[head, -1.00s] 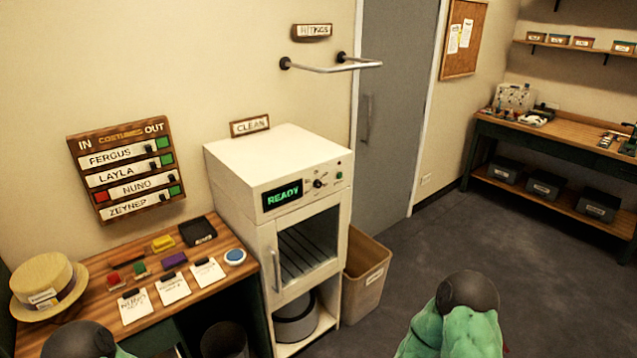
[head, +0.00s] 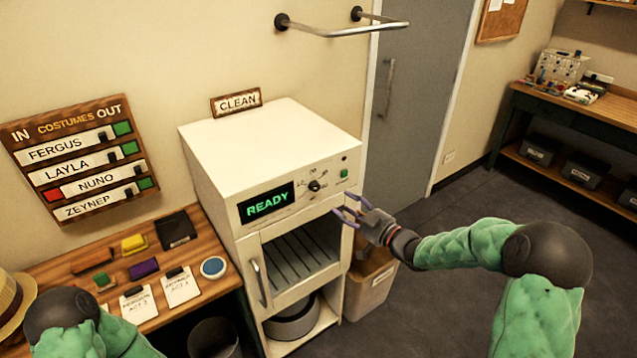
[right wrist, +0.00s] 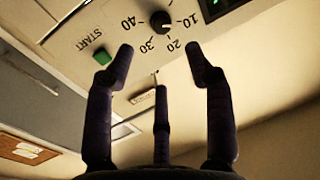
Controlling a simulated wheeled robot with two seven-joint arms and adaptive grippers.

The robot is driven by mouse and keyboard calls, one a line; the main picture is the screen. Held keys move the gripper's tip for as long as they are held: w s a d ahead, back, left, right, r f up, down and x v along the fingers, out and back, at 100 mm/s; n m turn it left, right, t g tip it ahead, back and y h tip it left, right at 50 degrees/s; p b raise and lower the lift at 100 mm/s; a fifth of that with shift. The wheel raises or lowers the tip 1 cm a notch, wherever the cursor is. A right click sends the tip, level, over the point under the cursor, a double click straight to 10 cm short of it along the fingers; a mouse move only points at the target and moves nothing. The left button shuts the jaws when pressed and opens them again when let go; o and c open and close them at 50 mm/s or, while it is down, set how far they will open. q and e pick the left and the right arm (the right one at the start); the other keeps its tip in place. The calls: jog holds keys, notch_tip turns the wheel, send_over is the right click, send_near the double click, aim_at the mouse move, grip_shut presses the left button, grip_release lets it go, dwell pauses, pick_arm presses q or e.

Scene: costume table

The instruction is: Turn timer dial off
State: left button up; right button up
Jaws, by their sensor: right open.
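The timer dial (head: 315,186) is a small black knob on the front panel of the white cabinet (head: 262,140), right of the display (head: 266,203) reading READY. In the right wrist view the dial (right wrist: 160,21) appears upside down, ringed by the numbers 10, 20, 30 and 40. I cannot tell its exact setting. My right gripper (head: 345,206) is open and empty, below and right of the dial, apart from it. In the right wrist view its purple fingers (right wrist: 160,60) spread below the dial. My left gripper is out of view; only part of that arm shows.
The green START button (head: 344,173) is right of the dial. The cabinet's glass door (head: 300,255) is below the panel. A bin (head: 368,290) stands right of the cabinet. The wooden table (head: 110,262) holds cards and small items. A rail (head: 345,28) is on the wall above.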

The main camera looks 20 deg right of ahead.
aim_at(317, 189)
jog(key=b+x, duration=0.1)
jog(key=x, duration=0.9)
jog(key=shift+w+a+f, duration=0.1)
jog(key=shift+c, duration=0.3)
grip_shut()
